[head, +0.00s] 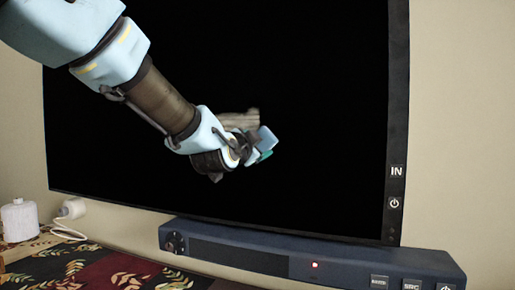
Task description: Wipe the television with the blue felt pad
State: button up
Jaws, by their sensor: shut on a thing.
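The television (320,60) is a large flat black screen that fills most of the head view. My arm reaches in from the upper left, and my gripper (261,147) is in front of the screen, right of its middle. The gripper is shut on the blue felt pad (266,155), of which only a small blue-green part shows at the fingertips; the fingers hide the rest. I cannot tell whether the pad touches the screen.
A dark blue soundbar (230,250) with a red light and buttons stands below the television. A white spool-like object (19,220) and a smaller white thing with a cord (72,208) are at the lower left. A patterned cloth (80,265) covers the surface there.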

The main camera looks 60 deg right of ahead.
jog(key=w+a+b, duration=0.1)
jog(key=w+a, duration=0.2)
jog(key=w, duration=1)
jog(key=shift+w+a+r, duration=0.25)
jog(key=shift+w+r, duration=0.1)
jog(key=shift+r, duration=0.05)
jog(key=shift+w+a+r+p, duration=0.1)
jog(key=shift+w+a+p, duration=0.15)
jog(key=shift+w, duration=0.6)
jog(key=shift+w+a+r+p, duration=0.15)
jog(key=shift+w+p, duration=0.15)
jog(key=shift+w, duration=0.55)
jog(key=shift+r+p, duration=0.7)
jog(key=shift+r, duration=0.3)
jog(key=s+d+b, duration=0.2)
jog(key=s+b, duration=0.8)
jog(key=b, duration=0.1)
jog(key=shift+s+d, duration=0.2)
jog(key=shift+d, duration=0.05)
